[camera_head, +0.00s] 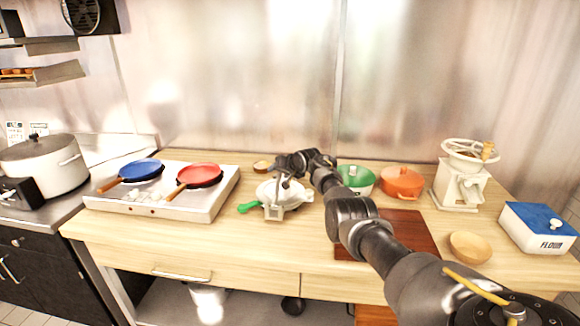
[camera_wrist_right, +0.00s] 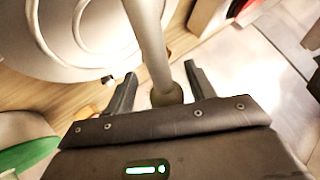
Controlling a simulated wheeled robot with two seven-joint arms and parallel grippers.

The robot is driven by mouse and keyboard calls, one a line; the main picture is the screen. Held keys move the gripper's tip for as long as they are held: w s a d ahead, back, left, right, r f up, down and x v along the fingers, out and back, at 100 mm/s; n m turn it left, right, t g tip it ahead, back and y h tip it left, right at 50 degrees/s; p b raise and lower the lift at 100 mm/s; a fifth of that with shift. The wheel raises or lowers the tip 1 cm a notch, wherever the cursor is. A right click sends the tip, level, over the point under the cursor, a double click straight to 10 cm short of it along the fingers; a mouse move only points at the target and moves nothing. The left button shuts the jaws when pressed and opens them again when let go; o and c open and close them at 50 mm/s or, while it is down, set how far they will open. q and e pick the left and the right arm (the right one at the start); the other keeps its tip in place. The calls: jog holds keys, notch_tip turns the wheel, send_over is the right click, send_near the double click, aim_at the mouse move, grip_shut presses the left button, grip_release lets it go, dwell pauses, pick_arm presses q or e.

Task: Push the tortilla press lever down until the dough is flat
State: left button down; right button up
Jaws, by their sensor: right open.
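The tortilla press (camera_head: 277,197) is pale and round, on the wooden counter left of my right arm. In the right wrist view the open fingers (camera_wrist_right: 158,88) stand on either side of a pale bar (camera_wrist_right: 150,40) with a dull olive end, apparently the lever. The press's round plate (camera_wrist_right: 80,35) fills the upper left there. I cannot tell whether the fingers touch the bar. No dough is visible. My left gripper is out of view.
A white stove (camera_head: 205,209) with a blue pan (camera_head: 142,169) and a red pan (camera_head: 199,175) stands left of the press. My arm crosses above a brown board (camera_head: 418,232).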

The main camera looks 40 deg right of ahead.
jog(key=v, duration=0.9)
jog(key=shift+s+r+p, duration=0.2)
jog(key=shift+s+p, duration=0.05)
jog(key=shift+p, duration=0.15)
